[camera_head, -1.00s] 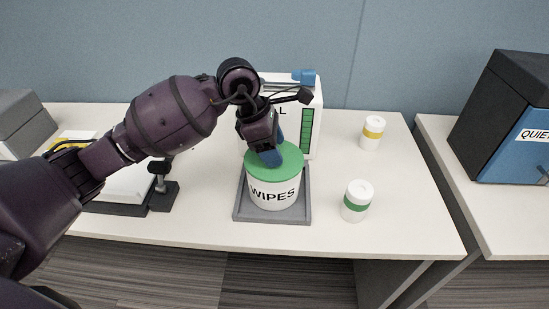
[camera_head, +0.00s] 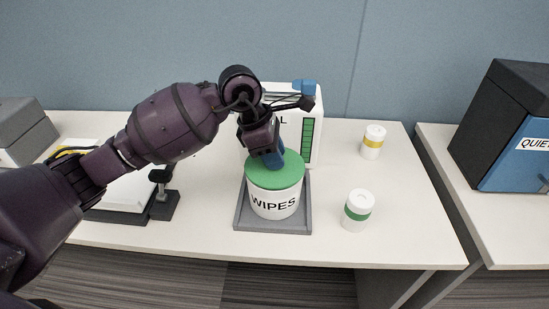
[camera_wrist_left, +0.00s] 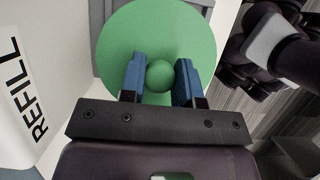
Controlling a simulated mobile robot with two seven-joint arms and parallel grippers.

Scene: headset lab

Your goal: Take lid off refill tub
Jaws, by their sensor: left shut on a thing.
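The refill tub (camera_head: 272,204) is a round white tub marked "WIPES", upright on a grey tray. Its green lid (camera_head: 289,174) sits on top, with no clear gap to the tub. The left wrist view shows the lid (camera_wrist_left: 190,35) from above with a round green knob (camera_wrist_left: 159,76) at its middle. My left gripper (camera_head: 274,160) reaches down onto the lid from the upper left. Its blue fingers (camera_wrist_left: 159,80) are shut on the knob, one on each side. My right gripper is not in view.
The grey tray (camera_head: 242,217) is under the tub. A white box (camera_head: 318,112) marked "REFILL" stands close behind. A yellow-banded bottle (camera_head: 373,141) and a green-banded bottle (camera_head: 356,211) stand to the right. A black stand (camera_head: 164,203) is at left. The table's right part is mostly clear.

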